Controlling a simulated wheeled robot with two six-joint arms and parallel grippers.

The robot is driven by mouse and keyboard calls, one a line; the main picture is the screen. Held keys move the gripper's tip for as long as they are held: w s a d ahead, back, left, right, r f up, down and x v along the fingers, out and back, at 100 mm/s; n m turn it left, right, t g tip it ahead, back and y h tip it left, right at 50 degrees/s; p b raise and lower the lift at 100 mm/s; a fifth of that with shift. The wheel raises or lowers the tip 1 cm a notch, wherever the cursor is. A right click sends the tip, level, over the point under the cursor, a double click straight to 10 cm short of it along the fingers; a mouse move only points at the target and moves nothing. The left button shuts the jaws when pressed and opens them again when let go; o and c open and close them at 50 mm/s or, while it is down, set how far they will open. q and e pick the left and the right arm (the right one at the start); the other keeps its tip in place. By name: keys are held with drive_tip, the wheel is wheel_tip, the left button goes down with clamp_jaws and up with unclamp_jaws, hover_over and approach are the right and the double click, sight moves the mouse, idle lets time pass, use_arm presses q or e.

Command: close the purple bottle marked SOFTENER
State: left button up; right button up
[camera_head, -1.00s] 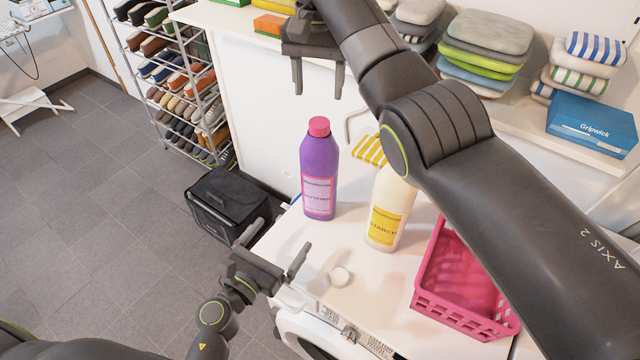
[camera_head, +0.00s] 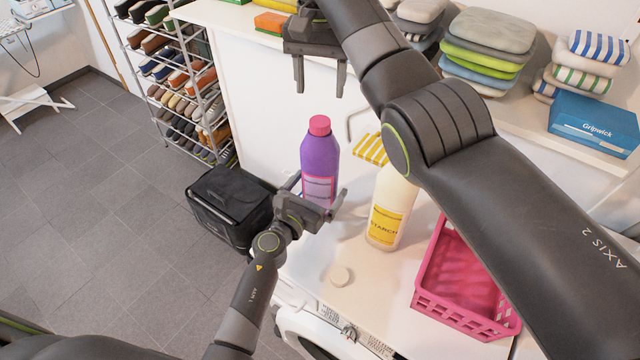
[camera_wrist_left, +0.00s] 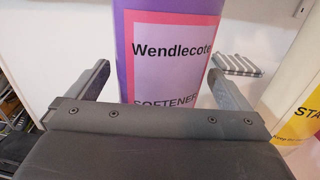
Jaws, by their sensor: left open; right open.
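The purple SOFTENER bottle (camera_head: 320,157) stands upright on the white top, with a pinkish-red cap (camera_head: 319,125) on its neck. Whether the cap is tight I cannot tell. My left gripper (camera_head: 318,190) is open at the lower part of the bottle. In the left wrist view the bottle's label (camera_wrist_left: 170,55) shows between its two spread fingers (camera_wrist_left: 158,72); I cannot tell whether they reach around it. My right gripper (camera_head: 320,90) is open and empty, pointing down above the cap in the picture, apart from it.
A cream STARCH bottle (camera_head: 388,215) stands right of the purple one, its top hidden by my right arm. A small white cap (camera_head: 340,276) lies in front. A pink basket (camera_head: 465,318) is at the right, a yellow-striped cloth (camera_head: 371,149) behind.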

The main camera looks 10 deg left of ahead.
use_arm(q)
drive_tip(key=shift+w+d, duration=0.2)
drive_tip(key=shift+w, duration=0.45)
drive_tip(key=c, duration=1.9)
use_arm(e)
drive_tip(key=n, duration=1.5)
drive_tip(key=shift+n, duration=0.4)
drive_tip(key=n, duration=1.5)
drive_tip(key=shift+n, duration=0.4)
